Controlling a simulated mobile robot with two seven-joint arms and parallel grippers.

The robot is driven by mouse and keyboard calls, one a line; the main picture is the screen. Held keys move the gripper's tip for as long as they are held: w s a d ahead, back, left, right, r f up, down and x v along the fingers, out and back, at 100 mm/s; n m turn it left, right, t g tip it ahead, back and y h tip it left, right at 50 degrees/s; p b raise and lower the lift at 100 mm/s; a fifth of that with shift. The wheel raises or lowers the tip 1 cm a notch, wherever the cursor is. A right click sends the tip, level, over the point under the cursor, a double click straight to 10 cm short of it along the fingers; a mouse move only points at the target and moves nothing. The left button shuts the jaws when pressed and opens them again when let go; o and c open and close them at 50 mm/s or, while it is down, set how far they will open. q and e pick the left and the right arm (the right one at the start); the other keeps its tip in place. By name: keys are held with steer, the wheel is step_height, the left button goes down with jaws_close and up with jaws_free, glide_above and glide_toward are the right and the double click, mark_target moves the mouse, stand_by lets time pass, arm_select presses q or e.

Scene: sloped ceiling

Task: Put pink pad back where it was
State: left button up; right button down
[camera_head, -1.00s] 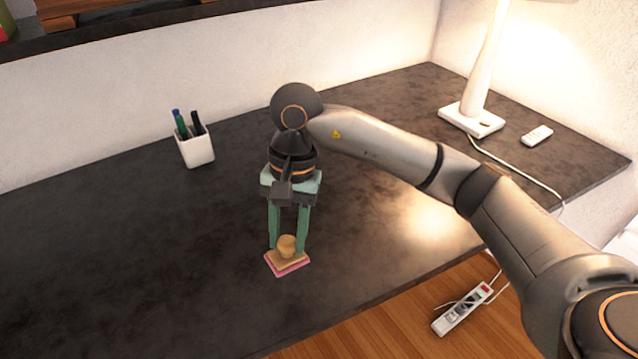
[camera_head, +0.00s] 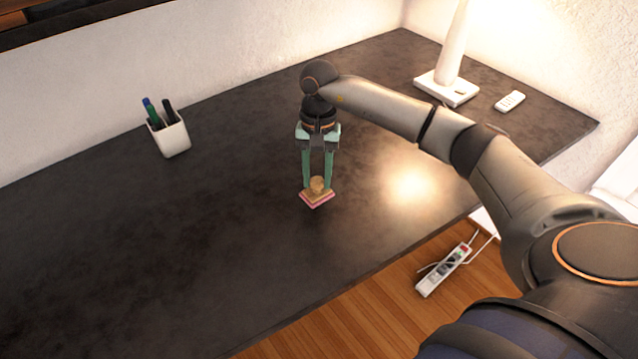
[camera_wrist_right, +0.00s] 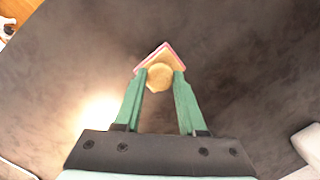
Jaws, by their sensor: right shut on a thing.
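The pink pad (camera_head: 317,203) is a small square with a pink edge, a tan upper layer and a round tan knob (camera_head: 317,183) on top. My right gripper (camera_head: 317,187) points down and is shut on the knob, one green finger on each side. The right wrist view shows the knob (camera_wrist_right: 160,78) between the fingertips, with the pad's pink rim (camera_wrist_right: 168,46) beyond them. The pad is over the dark desk; I cannot tell whether it touches the surface. My left gripper is not in view.
On the dark desk (camera_head: 200,250), a white pen cup (camera_head: 170,138) stands at left. A white lamp base (camera_head: 447,88) and a remote (camera_head: 510,101) are at the back right. A power strip (camera_head: 444,270) lies on the wooden floor. Desk around the pad is clear.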

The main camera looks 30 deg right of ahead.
mark_target(319, 176)
steer(key=shift+w+d+f, duration=0.15)
steer(key=shift+d+f, duration=0.2)
steer(key=shift+f, duration=0.1)
step_height(319, 176, down, 2)
steer(key=shift+f+p, duration=0.15)
steer(key=shift+p, duration=0.25)
steer(key=shift+f, duration=0.45)
steer(key=shift+c, duration=2.4)
jaws_free()
steer(key=shift+r, duration=0.1)
step_height(319, 176, up, 12)
steer(key=w+d+b, duration=0.1)
steer(key=shift+w, duration=0.2)
steer(key=shift+d, duration=0.1)
